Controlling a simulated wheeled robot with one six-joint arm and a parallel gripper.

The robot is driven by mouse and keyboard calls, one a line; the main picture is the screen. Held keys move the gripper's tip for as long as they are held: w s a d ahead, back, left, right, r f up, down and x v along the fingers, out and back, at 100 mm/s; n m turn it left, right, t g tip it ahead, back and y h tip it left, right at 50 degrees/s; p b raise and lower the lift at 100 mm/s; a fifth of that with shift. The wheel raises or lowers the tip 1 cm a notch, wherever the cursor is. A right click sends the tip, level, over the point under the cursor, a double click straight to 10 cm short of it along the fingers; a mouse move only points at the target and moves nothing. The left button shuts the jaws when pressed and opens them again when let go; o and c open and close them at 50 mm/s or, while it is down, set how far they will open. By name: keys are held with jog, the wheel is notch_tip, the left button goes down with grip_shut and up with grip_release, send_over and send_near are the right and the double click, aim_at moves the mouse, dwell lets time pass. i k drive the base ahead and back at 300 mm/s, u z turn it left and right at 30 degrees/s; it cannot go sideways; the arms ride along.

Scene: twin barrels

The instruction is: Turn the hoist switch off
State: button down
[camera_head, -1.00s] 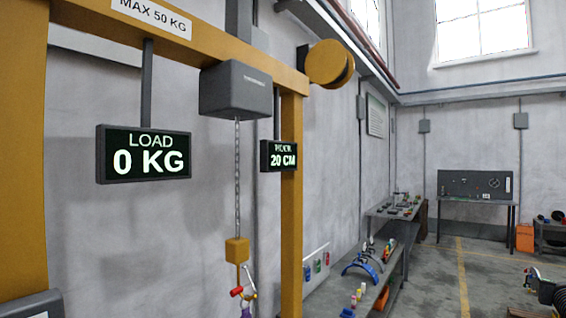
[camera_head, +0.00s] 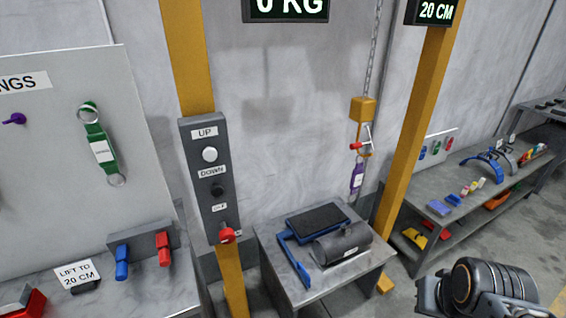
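A grey control box (camera_head: 208,185) is fixed to the left yellow post. It has a white UP button (camera_head: 210,155), a dark DOWN button (camera_head: 217,190) and, at its lower end, a red switch knob (camera_head: 227,236) below a small label too blurred to read surely. My gripper (camera_head: 428,296) is at the lower right, well away to the right of the red knob and touching nothing visible. Its fingers are seen side-on, so I cannot tell whether they are open or shut.
A small grey table (camera_head: 270,244) with a dark cylinder (camera_head: 342,243) and a blue-framed item stands right of the post. The yellow hook block (camera_head: 361,108) hangs above on a chain. A left bench (camera_head: 150,295) holds blue and red handles. A shelf stands right.

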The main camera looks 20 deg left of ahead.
aim_at(228, 236)
jog(key=u, duration=1.7)
jog(key=k, duration=1.2)
jog(key=u, duration=1.2)
jog(key=i, duration=1.3)
jog(key=z, duration=0.75)
jog(key=i, duration=0.4)
jog(key=z, duration=0.4)
